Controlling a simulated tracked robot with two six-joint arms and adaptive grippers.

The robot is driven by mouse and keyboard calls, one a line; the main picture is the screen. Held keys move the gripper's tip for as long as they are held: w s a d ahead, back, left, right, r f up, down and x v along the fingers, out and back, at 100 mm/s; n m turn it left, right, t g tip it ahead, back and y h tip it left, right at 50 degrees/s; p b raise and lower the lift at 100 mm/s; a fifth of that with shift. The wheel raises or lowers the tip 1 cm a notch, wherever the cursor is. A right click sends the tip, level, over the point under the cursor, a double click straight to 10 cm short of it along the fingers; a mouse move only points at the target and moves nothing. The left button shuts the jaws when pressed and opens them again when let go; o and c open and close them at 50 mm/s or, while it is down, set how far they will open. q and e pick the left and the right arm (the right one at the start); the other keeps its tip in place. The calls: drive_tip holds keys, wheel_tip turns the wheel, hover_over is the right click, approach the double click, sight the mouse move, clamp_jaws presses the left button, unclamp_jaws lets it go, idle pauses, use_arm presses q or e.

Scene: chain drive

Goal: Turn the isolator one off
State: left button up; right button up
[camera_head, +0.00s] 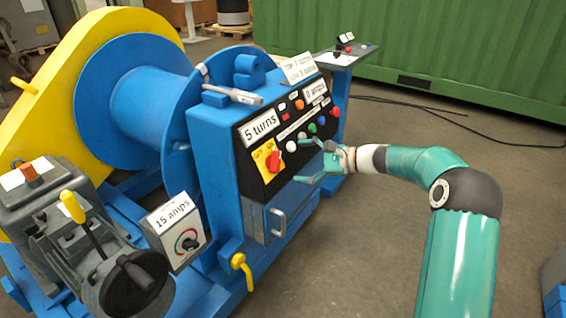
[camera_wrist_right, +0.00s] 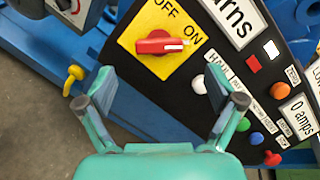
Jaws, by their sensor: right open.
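The isolator is a red rotary knob (camera_head: 273,161) on a yellow plate (camera_head: 261,151) at the left end of the machine's black control panel. In the right wrist view the red knob (camera_wrist_right: 160,42) lies across the plate, its white mark at the right end, on the side of the word ON. The word OFF is at the plate's upper left. My right gripper (camera_head: 300,161) is open and empty, its fingers pointing at the knob from the right. In the right wrist view the fingertips (camera_wrist_right: 159,85) are spread below the knob, apart from it. My left gripper is out of view.
Coloured buttons (camera_head: 313,128) and labels sit on the panel right of the knob, near my right gripper. Below is a blue box with a handle (camera_head: 278,222). A "15 amps" dial box (camera_head: 176,230) stands at lower left.

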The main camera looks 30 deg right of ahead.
sight(280, 162)
drive_tip(key=x, duration=0.8)
drive_tip(key=shift+f+b, duration=0.1)
drive_tip(key=shift+b, duration=0.3)
drive_tip(key=shift+c, duration=0.2)
